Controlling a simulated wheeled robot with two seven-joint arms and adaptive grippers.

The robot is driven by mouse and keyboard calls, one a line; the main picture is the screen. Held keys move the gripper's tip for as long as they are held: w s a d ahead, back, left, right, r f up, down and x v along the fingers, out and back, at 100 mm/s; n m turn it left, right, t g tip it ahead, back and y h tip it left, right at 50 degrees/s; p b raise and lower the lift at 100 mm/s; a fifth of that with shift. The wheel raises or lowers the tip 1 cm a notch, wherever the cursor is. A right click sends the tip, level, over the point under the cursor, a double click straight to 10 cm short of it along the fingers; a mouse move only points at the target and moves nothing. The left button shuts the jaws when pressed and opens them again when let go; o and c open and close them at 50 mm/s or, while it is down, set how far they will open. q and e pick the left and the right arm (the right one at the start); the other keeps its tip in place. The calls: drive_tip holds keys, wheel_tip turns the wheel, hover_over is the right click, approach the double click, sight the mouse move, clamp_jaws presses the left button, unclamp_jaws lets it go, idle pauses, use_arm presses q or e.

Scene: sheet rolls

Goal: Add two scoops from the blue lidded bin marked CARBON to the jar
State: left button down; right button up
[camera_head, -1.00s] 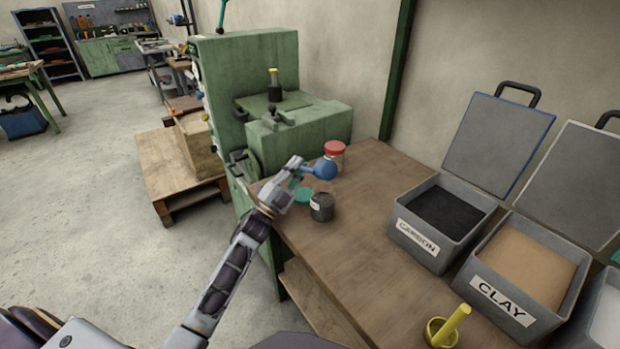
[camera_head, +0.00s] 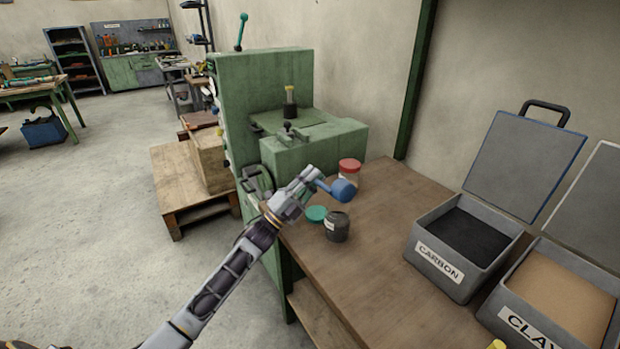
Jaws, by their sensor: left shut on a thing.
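My left gripper (camera_head: 308,180) is shut on the handle of a blue scoop (camera_head: 344,190). The scoop's bowl shows just above and behind the small dark jar (camera_head: 338,229) in the picture, apart from it. The jar stands open on the bench near its left edge, with a pale label and dark contents; its fill level cannot be told. A teal lid (camera_head: 316,214) lies beside it. The grey bin marked CARBON (camera_head: 438,262) stands open at the right, with black powder (camera_head: 466,233) inside and its blue-edged lid (camera_head: 525,165) raised. My right gripper is out of view.
A red-lidded jar (camera_head: 349,172) stands behind the scoop. A green machine (camera_head: 265,95) adjoins the bench's far end. The bin marked CLAY (camera_head: 540,335) is right of the carbon bin. The wooden bench (camera_head: 385,235) is clear between the dark jar and the bins.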

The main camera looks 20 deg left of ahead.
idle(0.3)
use_arm(q)
drive_tip(key=shift+r+m, duration=0.2)
drive_tip(key=shift+m, duration=0.2)
